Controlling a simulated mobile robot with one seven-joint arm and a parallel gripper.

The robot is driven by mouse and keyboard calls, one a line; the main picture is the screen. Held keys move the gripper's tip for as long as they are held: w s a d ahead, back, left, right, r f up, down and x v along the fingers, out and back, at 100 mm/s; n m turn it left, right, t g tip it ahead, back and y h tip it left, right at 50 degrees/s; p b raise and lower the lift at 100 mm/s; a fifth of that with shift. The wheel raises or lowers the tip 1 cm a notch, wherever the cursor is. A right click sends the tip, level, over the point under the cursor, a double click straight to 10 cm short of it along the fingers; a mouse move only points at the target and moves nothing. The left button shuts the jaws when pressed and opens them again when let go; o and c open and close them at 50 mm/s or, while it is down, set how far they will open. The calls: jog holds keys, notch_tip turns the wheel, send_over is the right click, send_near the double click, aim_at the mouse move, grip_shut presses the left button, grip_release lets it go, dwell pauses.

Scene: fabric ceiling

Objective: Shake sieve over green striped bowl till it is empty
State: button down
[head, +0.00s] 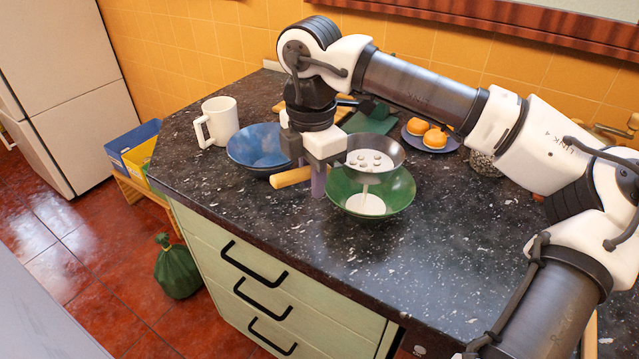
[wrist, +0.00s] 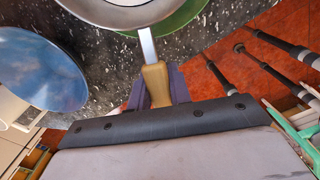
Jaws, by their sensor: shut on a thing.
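My gripper (head: 318,178) is shut on the wooden handle of the sieve (head: 374,150). The handle also shows between the fingers in the wrist view (wrist: 157,85). The sieve is held over the green bowl (head: 397,196), apart from the counter. White powder with several small lumps lies in the sieve. A thin white stream drops from it to a white pile (head: 366,205) in the bowl. Stripes on the bowl are not clear. In the wrist view the sieve's rim (wrist: 128,27) hides most of the green bowl (wrist: 180,18).
A blue bowl (head: 258,147) stands just left of the gripper, with a white mug (head: 217,122) further left. The dark counter (head: 300,215) is clear in front.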

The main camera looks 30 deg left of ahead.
jog(key=shift+w+a, duration=0.15)
jog(key=shift+a, duration=0.2)
jog(key=b, duration=0.4)
jog(key=shift+w+a, duration=0.1)
jog(key=shift+a, duration=0.1)
dwell(1.9)
